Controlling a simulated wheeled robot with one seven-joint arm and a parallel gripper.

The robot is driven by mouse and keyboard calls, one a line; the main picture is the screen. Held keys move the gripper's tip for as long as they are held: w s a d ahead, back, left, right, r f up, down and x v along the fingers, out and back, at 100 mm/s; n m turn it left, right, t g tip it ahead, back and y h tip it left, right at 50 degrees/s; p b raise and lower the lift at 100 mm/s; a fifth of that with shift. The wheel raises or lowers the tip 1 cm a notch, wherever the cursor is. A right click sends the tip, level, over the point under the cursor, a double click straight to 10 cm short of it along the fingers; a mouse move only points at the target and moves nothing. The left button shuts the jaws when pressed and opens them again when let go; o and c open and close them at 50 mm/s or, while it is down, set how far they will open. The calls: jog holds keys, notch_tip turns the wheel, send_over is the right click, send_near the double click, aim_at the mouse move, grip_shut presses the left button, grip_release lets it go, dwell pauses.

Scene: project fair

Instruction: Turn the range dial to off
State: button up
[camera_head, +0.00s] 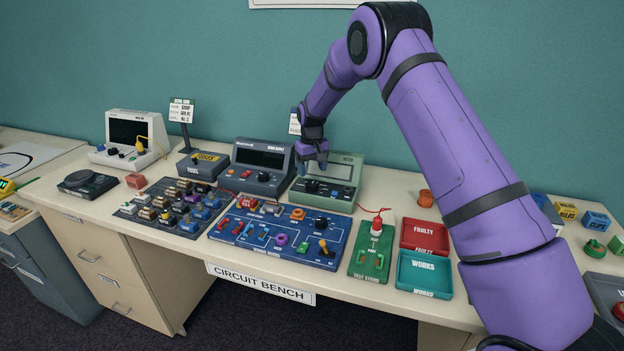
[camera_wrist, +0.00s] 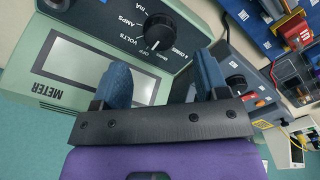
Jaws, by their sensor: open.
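The green meter (camera_head: 336,171) stands at the back of the bench with a pale screen; it also fills the left of the wrist view (camera_wrist: 52,98). Its black range dial (camera_wrist: 160,32) has a white pointer mark, which faces the lower edge of the dial in the wrist view. VOLTS and AMPS are legible beside the dial; the exact setting is hard to tell. My gripper (camera_wrist: 163,70) is open with blue fingers apart and nothing between them.
A dark bench supply (camera_head: 259,161) stands left of the meter. A blue board (camera_head: 285,236) with small parts lies in front. A green test stand (camera_head: 371,250) and the red and teal trays (camera_head: 424,272) lie to the right.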

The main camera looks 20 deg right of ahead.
aim_at(312, 184)
jog(key=shift+r, duration=2.55)
jog(key=s+d+r+m+t, duration=0.1)
jog(key=s+d+r, duration=0.1)
jog(key=s+r, duration=0.95)
jog(key=s+d+r+t, duration=0.2)
jog(key=s+d+r, duration=0.1)
jog(key=s+r, duration=0.9)
jog(key=s+d+r+m+t, duration=0.1)
jog(key=s+t, duration=0.1)
jog(key=s, duration=2.6)
jog(key=shift+s+d+r, duration=0.15)
jog(key=shift+s+d, duration=0.1)
jog(key=shift+d, duration=0.15)
